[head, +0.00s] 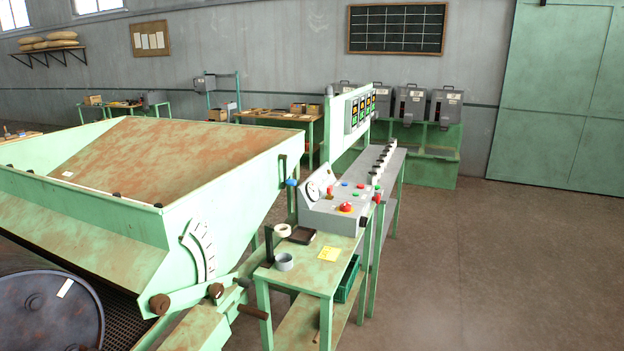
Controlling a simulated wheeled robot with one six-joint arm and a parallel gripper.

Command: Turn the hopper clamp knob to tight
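The hopper (230,200) is a large pale green, rust-stained bin on the left. A curved white scale with dark marks (200,250) is on its near side wall. A brown round knob (159,303) sits below the scale, at the end of a green bar. A second, smaller brown knob (215,290) is just to its right. No label shows which is the clamp knob, and I cannot tell how tight either is. My gripper is not in view.
A green side table (312,280) with a cup (284,262), tape roll and yellow note stands right of the hopper. A grey control box (335,208) with a red button is behind it. A dark drum (45,310) is at lower left. The floor at right is clear.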

